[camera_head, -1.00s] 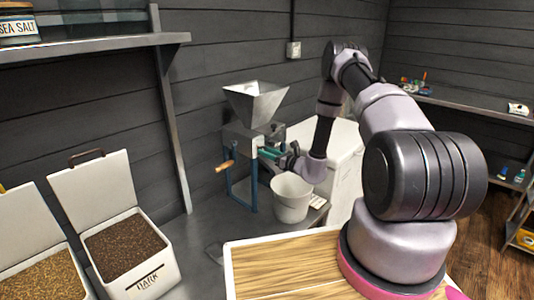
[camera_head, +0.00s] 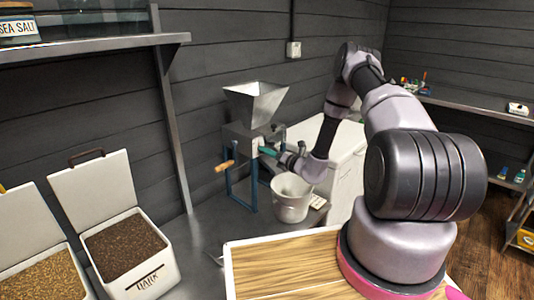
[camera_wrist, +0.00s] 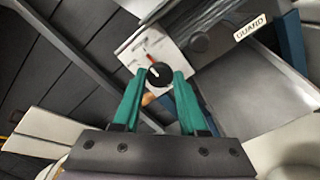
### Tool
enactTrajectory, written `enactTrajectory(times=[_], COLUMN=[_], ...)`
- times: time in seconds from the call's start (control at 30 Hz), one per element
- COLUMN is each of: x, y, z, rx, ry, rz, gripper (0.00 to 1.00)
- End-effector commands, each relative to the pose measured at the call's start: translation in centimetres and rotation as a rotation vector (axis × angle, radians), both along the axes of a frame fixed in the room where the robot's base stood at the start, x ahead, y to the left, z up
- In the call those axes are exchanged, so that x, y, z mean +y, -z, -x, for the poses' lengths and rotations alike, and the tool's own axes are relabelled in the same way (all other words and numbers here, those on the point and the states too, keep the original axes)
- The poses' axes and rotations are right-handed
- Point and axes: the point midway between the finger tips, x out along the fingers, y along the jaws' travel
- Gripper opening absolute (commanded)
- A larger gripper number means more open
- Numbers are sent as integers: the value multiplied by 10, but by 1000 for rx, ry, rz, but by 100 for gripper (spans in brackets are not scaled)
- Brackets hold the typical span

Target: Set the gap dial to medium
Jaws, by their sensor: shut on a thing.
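The gap dial is a black round knob (camera_wrist: 159,72) on a white plate (camera_wrist: 148,48) on the mill, seen in the wrist view. A red mark shows on the plate just above the knob, and a light line shows on the knob's face. I cannot read the dial's setting. My gripper (camera_wrist: 159,77), with green fingers, is shut on the knob, one finger on each side. In the head view my gripper (camera_head: 268,152) meets the right side of the mill (camera_head: 238,141), and the knob is hidden there.
The mill has a metal hopper (camera_head: 255,102), a wooden crank handle (camera_head: 224,166) and blue legs. A white bucket (camera_head: 291,200) stands in front, under my wrist. A GUARD label (camera_wrist: 251,28) sits close by the dial. Grain bins (camera_head: 125,250) stand at left.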

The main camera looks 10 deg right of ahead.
Motion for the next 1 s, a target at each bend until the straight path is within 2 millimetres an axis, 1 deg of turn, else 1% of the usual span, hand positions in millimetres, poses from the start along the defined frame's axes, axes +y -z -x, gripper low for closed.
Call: enactTrajectory(times=[0.5, 0.53, 0.57, 0.6, 0.87, 1.0], x=[-1, -1, -1, -1, 0, -5], y=[2, 2, 2, 1, 1, 1], z=[1, 1, 1, 1, 1, 6], rx=[15, 15, 15, 15, 12, 13], ry=[0, 0, 0, 0, 0, 1], rz=[-14, -14, -14, -14, -15, -14], gripper=[0, 53, 65, 71, 71, 71])
